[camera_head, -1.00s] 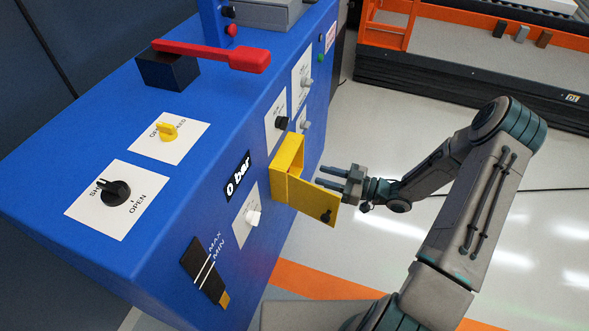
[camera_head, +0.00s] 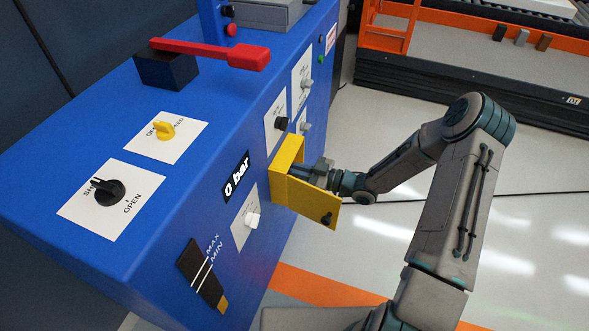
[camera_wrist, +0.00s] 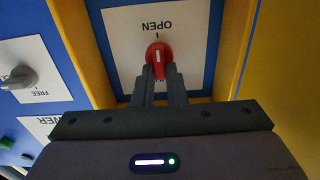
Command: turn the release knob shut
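A red knob (camera_wrist: 158,58) sits on a white plate (camera_wrist: 120,35) inside the yellow box (camera_head: 289,150) on the blue cabinet's front. The word OPEN reads upside down above it in the wrist view, and its white mark lies along the line toward OPEN. The rest of the plate's lettering is hidden behind my gripper. My gripper (camera_wrist: 160,73) reaches into the box, its two fingertips close around the lower part of the knob. I cannot tell whether they press on it. In the head view the knob is hidden and the gripper (camera_head: 304,171) enters past the box's open door (camera_head: 306,201).
The box's yellow walls (camera_wrist: 78,50) stand close on both sides of my gripper. A grey knob (camera_wrist: 20,77) marked FREE is outside the box. A black SHUT/OPEN knob (camera_head: 110,192), a yellow knob (camera_head: 165,129) and a red lever (camera_head: 210,53) are on the cabinet top.

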